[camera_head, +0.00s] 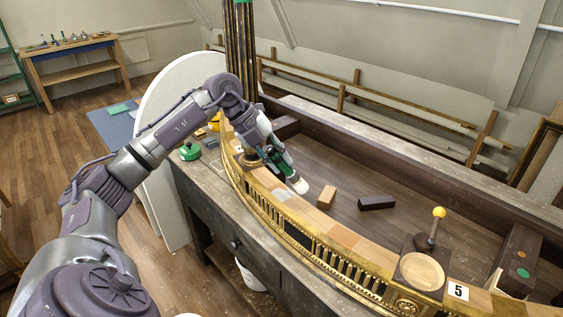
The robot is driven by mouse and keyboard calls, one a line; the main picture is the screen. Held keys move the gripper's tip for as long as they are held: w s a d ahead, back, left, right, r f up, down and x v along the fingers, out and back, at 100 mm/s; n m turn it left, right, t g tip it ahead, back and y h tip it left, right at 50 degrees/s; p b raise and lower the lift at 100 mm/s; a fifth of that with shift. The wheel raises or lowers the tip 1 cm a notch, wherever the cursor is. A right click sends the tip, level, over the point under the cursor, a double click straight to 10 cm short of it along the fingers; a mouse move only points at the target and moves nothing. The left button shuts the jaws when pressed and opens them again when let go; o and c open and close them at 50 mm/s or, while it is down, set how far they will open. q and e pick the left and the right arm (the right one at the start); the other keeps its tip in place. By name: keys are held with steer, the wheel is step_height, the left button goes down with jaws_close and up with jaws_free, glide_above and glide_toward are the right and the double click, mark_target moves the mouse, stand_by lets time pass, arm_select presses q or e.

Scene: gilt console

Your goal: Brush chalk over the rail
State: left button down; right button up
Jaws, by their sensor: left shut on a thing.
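The gilt rail (262,180) curves along the front of the console from the middle toward the lower right, with tan and pale patches along its top. My left gripper (286,170) reaches over the rail from the left and is shut on a brush (300,187) with a white tip. The tip points down and right, close above the rail's inner edge; I cannot tell if it touches. A round pale dish (422,270) sits on a dark square at the rail's right part. I cannot tell whether chalk is in it. My right gripper is out of view.
A tan block (326,196) and a dark block (377,203) lie on the dark inner floor. A yellow-knobbed tool (437,222) stands behind the dish, near a "5" card (458,291). A dark column (241,55) rises behind my gripper. A green-topped object (190,151) is at left.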

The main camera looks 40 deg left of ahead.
arm_select(q)
steer(key=shift+r+p, duration=0.5)
steer(key=shift+r, duration=0.45)
stand_by(0.4)
